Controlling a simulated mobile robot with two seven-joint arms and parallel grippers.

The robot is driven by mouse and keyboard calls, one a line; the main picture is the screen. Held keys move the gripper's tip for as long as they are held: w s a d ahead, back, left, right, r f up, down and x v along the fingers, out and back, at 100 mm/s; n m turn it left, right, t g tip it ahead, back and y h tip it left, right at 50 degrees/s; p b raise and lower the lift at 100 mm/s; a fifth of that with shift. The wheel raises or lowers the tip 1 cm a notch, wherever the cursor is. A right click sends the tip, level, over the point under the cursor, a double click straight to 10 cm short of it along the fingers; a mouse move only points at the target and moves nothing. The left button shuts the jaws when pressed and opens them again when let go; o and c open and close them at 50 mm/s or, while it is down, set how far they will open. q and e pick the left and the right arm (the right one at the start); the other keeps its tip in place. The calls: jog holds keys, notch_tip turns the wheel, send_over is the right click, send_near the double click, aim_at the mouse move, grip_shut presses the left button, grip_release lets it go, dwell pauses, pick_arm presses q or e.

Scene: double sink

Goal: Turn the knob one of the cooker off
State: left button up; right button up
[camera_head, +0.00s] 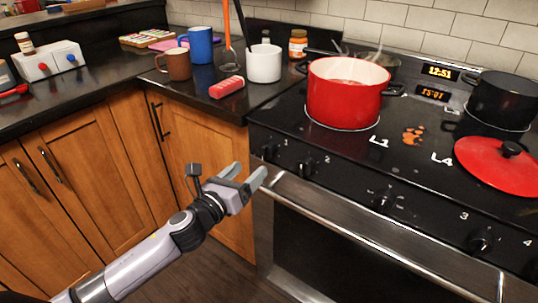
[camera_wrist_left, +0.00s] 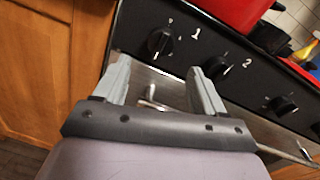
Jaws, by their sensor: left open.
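The cooker (camera_head: 340,230) has a black front panel with a row of dark knobs. Knob one (camera_head: 268,152) is the leftmost, beside the printed 1. In the left wrist view, knob one (camera_wrist_left: 160,42) shows a pale pointer line on its face. My left gripper (camera_head: 247,174) is open and empty, just in front of and below the left end of the panel. In the wrist view its fingers (camera_wrist_left: 158,72) stand apart, with knob one beyond the gap between their tips, not touching. My right gripper is in neither view.
Knob two (camera_head: 307,168) sits close to the right of knob one. The oven handle (camera_head: 370,245) runs below the knobs. A red pot (camera_head: 346,92), a red lid (camera_head: 500,165) and a black pot (camera_head: 502,100) are on the cooktop. Wooden cabinets (camera_head: 100,165) stand to the left.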

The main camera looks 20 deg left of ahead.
aim_at(263, 154)
pick_arm(q)
jog(key=shift+m, duration=0.4)
jog(key=shift+r+x, duration=0.1)
jog(key=shift+x, duration=1.8)
jog(key=shift+r+x, duration=0.15)
jog(key=shift+x, duration=1.8)
jog(key=c, duration=1.1)
